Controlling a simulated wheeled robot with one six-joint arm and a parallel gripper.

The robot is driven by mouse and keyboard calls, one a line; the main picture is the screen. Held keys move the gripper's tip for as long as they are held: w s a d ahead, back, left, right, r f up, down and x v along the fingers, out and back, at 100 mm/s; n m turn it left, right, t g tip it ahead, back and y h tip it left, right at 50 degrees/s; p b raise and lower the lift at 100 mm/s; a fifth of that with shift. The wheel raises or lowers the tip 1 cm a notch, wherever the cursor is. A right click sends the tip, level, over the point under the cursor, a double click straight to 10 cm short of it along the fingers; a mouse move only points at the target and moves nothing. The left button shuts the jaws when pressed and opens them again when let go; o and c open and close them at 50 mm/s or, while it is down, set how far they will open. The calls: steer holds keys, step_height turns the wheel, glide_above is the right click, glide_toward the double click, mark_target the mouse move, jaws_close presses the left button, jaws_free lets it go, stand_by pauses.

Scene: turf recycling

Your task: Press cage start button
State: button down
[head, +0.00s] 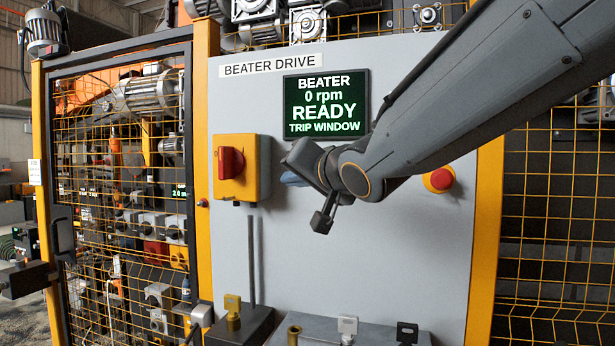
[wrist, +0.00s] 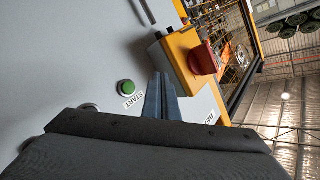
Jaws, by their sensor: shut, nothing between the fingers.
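The green round button (wrist: 126,87) sits on the grey panel beside a white label (wrist: 133,101) that reads START, in the wrist view. I cannot see this button in the head view, where my arm covers part of the panel. My gripper (wrist: 162,78) is shut and empty, its blue-grey fingers together, to the right of the button in the wrist view and apart from it in the picture. In the head view, my gripper (head: 291,179) is in front of the grey panel (head: 350,255), below the display. I cannot tell whether its tips touch the panel.
A dark display (head: 326,103) reads BEATER 0 rpm READY TRIP WINDOW. A yellow box with a red rotary switch (head: 230,163) is left of my gripper. A red stop button (head: 440,179) is to the right. Keys and blocks stand along the lower edge. A mesh cage door (head: 120,190) is left.

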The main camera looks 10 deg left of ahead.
steer(key=w+p, duration=0.3)
steer(key=w, duration=0.5)
steer(key=shift+w+d+p, duration=0.35)
steer(key=shift+d, duration=0.05)
steer(key=shift+w+d+p, duration=0.1)
steer(key=shift+w+p, duration=0.8)
steer(key=shift+p, duration=0.1)
stand_by(2.4)
steer(key=shift+s, duration=0.9)
steer(key=s, duration=0.3)
steer(key=s+b, duration=0.1)
steer(key=s, duration=0.1)
steer(key=shift+a, duration=0.25)
